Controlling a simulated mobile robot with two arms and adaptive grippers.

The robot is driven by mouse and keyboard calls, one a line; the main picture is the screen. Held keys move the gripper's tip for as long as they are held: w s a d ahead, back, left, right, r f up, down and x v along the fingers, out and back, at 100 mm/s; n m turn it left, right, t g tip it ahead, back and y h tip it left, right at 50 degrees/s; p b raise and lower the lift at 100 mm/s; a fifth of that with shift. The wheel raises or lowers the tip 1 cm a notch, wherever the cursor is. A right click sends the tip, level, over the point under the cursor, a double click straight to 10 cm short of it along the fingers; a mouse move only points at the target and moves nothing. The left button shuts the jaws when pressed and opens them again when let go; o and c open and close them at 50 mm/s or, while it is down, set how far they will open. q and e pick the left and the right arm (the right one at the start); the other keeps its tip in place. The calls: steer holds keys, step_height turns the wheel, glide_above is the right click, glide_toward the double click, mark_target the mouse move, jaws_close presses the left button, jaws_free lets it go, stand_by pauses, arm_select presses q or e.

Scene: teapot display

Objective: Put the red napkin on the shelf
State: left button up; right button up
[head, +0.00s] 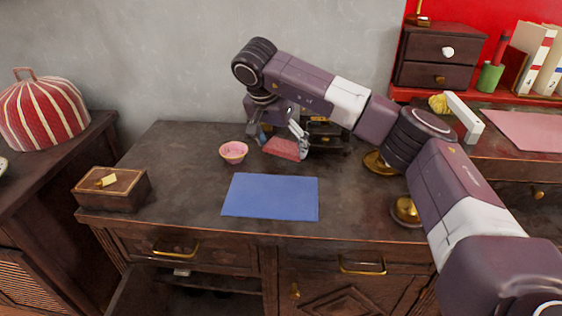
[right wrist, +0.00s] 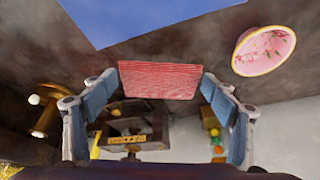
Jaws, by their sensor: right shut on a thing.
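The red napkin (head: 285,149) is a small flat red piece at the back of the dark dresser top. My right gripper (head: 283,138) reaches down over it and is shut on it. In the right wrist view the napkin (right wrist: 160,80) sits between the blue finger pads of my right gripper (right wrist: 160,88). Whether it touches the dresser top is hard to tell. A red shelf (head: 510,101) at the upper right bears a small drawer box and books. My left gripper is not in view.
A pink bowl (head: 233,152) stands just left of the napkin. A blue mat (head: 270,196) lies in front. A wooden box (head: 112,188) is at the left. Brass items (head: 407,211) and a dark object (head: 327,136) stand near my right arm. A pink mat (head: 525,130) lies right.

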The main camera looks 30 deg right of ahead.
mark_target(280, 155)
step_height(280, 155, down, 4)
steer(key=shift+f+b, duration=0.25)
steer(key=shift+b, duration=0.2)
steer(key=shift+r, duration=0.1)
steer(key=o, duration=1.1)
